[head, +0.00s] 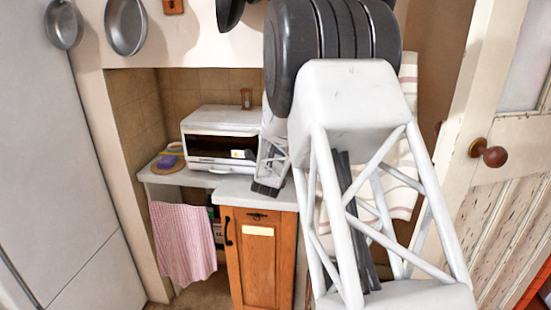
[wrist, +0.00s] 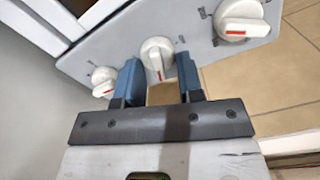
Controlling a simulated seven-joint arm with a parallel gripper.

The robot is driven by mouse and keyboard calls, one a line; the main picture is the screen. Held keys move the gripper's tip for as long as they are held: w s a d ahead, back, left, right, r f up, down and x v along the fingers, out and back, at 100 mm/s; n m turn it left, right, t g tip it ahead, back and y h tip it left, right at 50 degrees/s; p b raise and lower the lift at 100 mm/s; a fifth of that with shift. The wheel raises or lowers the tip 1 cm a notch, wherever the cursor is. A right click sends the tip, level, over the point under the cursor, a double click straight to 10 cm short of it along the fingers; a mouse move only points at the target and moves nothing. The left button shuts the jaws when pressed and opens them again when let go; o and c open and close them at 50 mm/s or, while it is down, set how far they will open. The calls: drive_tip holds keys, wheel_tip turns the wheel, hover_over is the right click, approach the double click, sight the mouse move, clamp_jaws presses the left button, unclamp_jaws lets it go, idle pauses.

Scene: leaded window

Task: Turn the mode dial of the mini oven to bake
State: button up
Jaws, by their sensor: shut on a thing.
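The mini oven (head: 205,124) is a white box with a dark glass door on the counter in the head view. Its control panel (wrist: 205,60) fills the upper part of the wrist view, with three white dials in a row. My gripper (wrist: 158,62) is shut on the middle dial (wrist: 157,50), one blue finger on each side. This dial's red mark points down in the picture, tilted slightly right. The left dial (wrist: 104,80) and right dial (wrist: 240,20) stand free. The panel's small markings are unreadable.
The counter (head: 225,190) bears a round board (head: 165,165) with a purple item left of the oven. A small hourglass-like thing (head: 246,99) stands on top of the oven. A pink striped towel (head: 182,240) hangs below. A door (head: 475,190) stands at the right.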

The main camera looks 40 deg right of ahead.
drive_tip(key=shift+f+m, duration=0.1)
drive_tip(key=shift+m, duration=0.8)
drive_tip(key=o, duration=0.9)
drive_tip(key=shift+c, duration=0.2)
drive_tip(key=shift+s+a, duration=0.1)
drive_tip(key=shift+a, duration=0.05)
drive_tip(key=v, duration=0.7)
drive_tip(key=shift+s+a, duration=0.2)
